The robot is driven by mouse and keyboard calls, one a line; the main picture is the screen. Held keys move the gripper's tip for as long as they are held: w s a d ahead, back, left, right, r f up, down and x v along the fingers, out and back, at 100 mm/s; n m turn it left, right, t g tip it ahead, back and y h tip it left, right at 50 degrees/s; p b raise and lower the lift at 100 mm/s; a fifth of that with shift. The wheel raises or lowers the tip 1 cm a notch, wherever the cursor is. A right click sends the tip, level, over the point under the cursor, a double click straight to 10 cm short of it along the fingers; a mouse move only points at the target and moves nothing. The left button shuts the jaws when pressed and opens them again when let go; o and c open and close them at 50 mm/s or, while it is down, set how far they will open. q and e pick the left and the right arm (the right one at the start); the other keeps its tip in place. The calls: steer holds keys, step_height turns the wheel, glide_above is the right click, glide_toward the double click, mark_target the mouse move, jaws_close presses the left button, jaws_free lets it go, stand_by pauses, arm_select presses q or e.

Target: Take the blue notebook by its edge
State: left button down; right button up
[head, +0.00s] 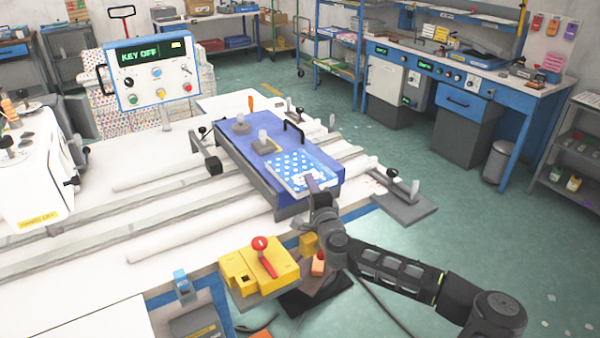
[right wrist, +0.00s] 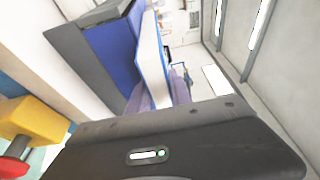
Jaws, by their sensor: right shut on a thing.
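The blue notebook (head: 293,164), light blue with white dots and a pale label, lies on top of the dark blue block (head: 232,150) at its near right end. My right gripper (head: 313,184) reaches over this end and is shut on the notebook's near edge. In the right wrist view the notebook (right wrist: 152,55) shows edge-on as a white and blue slab between the purple fingers, beside the block's blue face (right wrist: 112,50). The fingertips are partly hidden there. My left gripper is not in view.
A black handle and pale knobs stand on the block behind the notebook. A yellow box with a red lever (head: 262,268) stands near my right forearm. A clamp on a grey plate (head: 403,206) is to the right. White rails run left.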

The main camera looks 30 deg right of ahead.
jaws_close()
stand_by(0.7)
steer(key=shift+r, duration=0.1)
step_height(320, 180, up, 10)
steer(key=shift+b, duration=0.3)
stand_by(0.5)
stand_by(0.4)
